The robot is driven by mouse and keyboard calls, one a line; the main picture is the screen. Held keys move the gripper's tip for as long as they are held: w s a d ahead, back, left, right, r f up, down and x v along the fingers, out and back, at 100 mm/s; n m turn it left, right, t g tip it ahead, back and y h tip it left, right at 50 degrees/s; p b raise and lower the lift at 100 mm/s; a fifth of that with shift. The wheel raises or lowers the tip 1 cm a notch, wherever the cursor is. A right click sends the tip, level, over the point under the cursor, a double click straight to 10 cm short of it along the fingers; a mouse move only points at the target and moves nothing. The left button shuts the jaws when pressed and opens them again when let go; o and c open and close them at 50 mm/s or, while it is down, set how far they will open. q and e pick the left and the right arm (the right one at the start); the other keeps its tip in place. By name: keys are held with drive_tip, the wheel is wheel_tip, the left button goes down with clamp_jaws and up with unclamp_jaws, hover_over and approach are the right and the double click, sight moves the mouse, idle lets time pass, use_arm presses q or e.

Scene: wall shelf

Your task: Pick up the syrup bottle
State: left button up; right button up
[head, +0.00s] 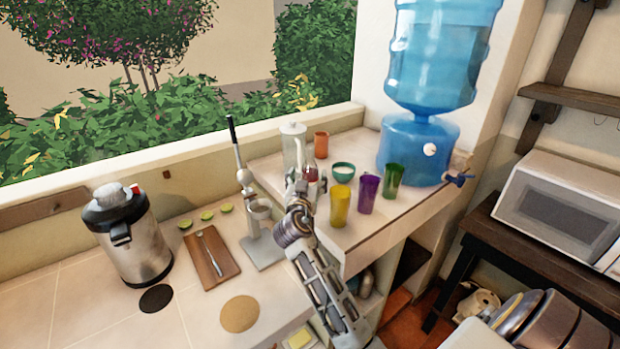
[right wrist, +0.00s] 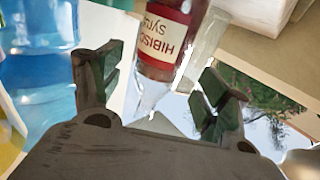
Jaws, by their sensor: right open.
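The syrup bottle (head: 312,182) stands on the raised white counter, dark red with a pale label. My right gripper (head: 301,192) is right in front of it and hides part of it. In the right wrist view the bottle (right wrist: 167,45) appears upside down, with a red and white label reading "HIBIS…" and "SYRU…". It lies ahead of and between the two spread fingers of the right gripper (right wrist: 165,85), which is open and empty. I cannot tell whether any finger touches the bottle. My left gripper is not in view.
Yellow (head: 340,206), purple (head: 368,193) and green (head: 392,181) cups stand right of the bottle. A lever press (head: 258,215) is at left. A blue water dispenser (head: 412,150) stands farther right.

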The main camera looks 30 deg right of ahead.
sight(310, 147)
drive_tip(key=shift+w+d+r+p, duration=0.3)
drive_tip(key=shift+w+d+p, duration=0.1)
drive_tip(key=shift+w+d, duration=0.25)
drive_tip(key=shift+x, duration=1)
drive_tip(key=shift+f, duration=0.15)
drive_tip(key=c, duration=1.5)
drive_tip(key=shift+r, duration=0.35)
drive_tip(key=shift+r, duration=4.55)
drive_tip(key=shift+r, duration=0.2)
